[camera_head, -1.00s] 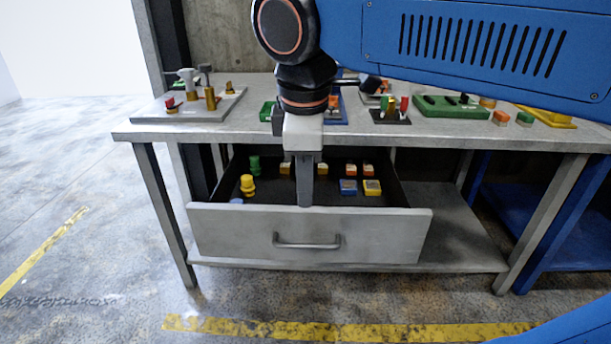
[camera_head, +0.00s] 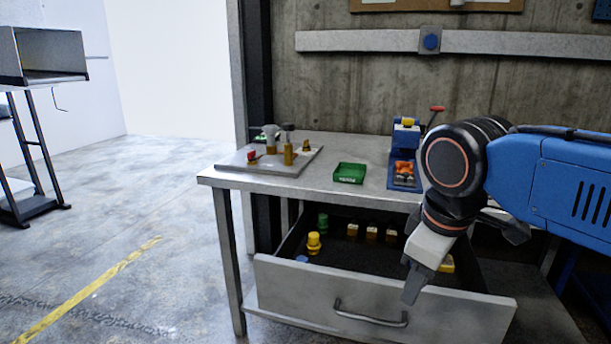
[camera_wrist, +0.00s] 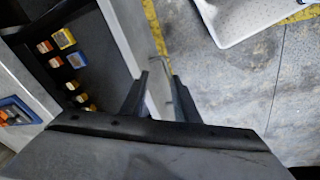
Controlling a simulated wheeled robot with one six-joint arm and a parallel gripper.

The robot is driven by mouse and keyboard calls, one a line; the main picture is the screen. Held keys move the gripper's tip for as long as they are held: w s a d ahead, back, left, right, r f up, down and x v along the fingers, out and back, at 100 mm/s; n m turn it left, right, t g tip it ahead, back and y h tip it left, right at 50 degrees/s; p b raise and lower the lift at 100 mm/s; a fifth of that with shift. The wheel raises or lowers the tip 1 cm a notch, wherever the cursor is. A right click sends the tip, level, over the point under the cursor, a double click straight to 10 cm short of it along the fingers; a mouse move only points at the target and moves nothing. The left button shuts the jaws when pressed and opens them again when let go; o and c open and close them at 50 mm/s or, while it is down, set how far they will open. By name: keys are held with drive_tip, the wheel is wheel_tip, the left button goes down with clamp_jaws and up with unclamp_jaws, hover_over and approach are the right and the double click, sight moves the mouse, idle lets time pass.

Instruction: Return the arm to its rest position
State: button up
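My gripper (camera_head: 411,290) hangs at the end of my blue arm, above the right part of the open drawer's front (camera_head: 380,305). In the head view its fingers overlap and point down. In the wrist view the two fingers (camera_wrist: 160,78) stand apart with nothing between them, so it is open and empty. The drawer front and its handle (camera_head: 370,317) lie beyond the fingers. My arm hides part of the drawer and the bench's right side.
The open drawer juts out below the bench top (camera_head: 330,195) and holds yellow, green and orange-topped pieces. A green tray (camera_head: 349,173), a grey plate with fittings (camera_head: 270,160) and a blue fixture (camera_head: 404,165) stand on top.

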drive_tip(key=s+d+f+m+t, duration=0.2)
drive_tip(key=s+d+f+m, duration=0.2)
drive_tip(key=d+f+m, duration=0.5)
wheel_tip(320, 180, down, 3)
drive_tip(key=shift+f, duration=0.15)
